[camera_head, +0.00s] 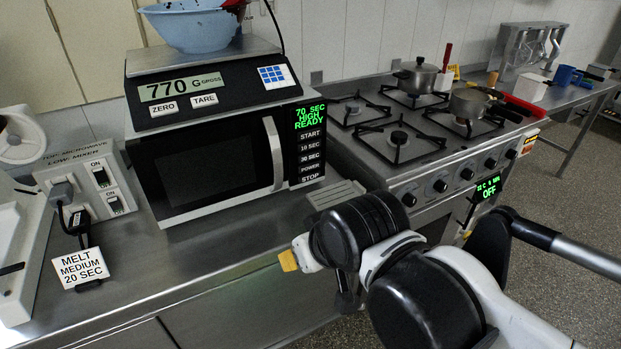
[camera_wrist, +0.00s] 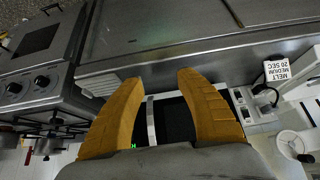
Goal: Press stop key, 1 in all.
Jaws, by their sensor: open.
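The stop key (camera_head: 311,178) is the lowest label in the key column at the right of the black and silver microwave (camera_head: 204,172). Above it are the start, 10 sec, 30 sec and power keys and a green display (camera_head: 310,116) reading "70 SEC HIGH READY". My gripper (camera_head: 288,261) is in front of the counter edge, below and apart from the microwave; only a yellow fingertip shows there. In the wrist view my gripper (camera_wrist: 158,78) has two orange fingers spread with nothing between them. The microwave (camera_wrist: 174,122) shows beyond them, partly hidden; I cannot make out the stop key there.
A scale (camera_head: 205,88) with a blue bowl (camera_head: 195,28) sits on the microwave. A switch panel (camera_head: 93,188) and a "MELT MEDIUM 20 SEC" card (camera_head: 81,267) are at left. A stove (camera_head: 430,150) with pots stands at right. The counter front (camera_head: 215,245) is clear.

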